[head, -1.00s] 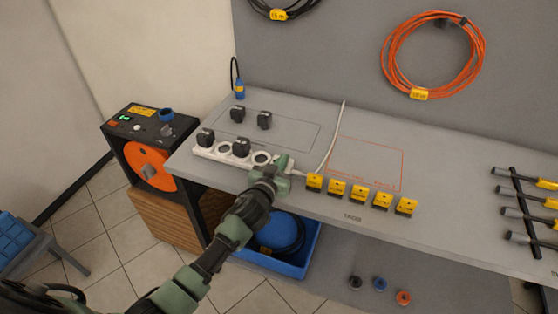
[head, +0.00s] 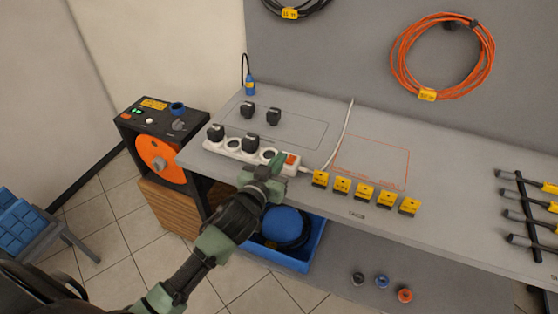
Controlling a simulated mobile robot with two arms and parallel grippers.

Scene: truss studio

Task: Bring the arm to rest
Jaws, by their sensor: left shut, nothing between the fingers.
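My left gripper (head: 276,165) is shut and empty. It is at the bench's front edge, beside the right end of the white power strip (head: 207,144), and hides part of it. I cannot tell whether its tip touches the strip. Two black plugs sit in the strip, and an orange-red switch (head: 291,160) shows at its right end. My left arm reaches in from the lower left. My right gripper is not in view.
The grey bench (head: 460,215) holds a row of yellow tags (head: 364,193), two loose black plugs (head: 273,116) and yellow-handled tools (head: 540,205) at right. A blue bin (head: 290,262) stands below. An orange-reel unit (head: 160,160) is at left. Open floor lies at lower left.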

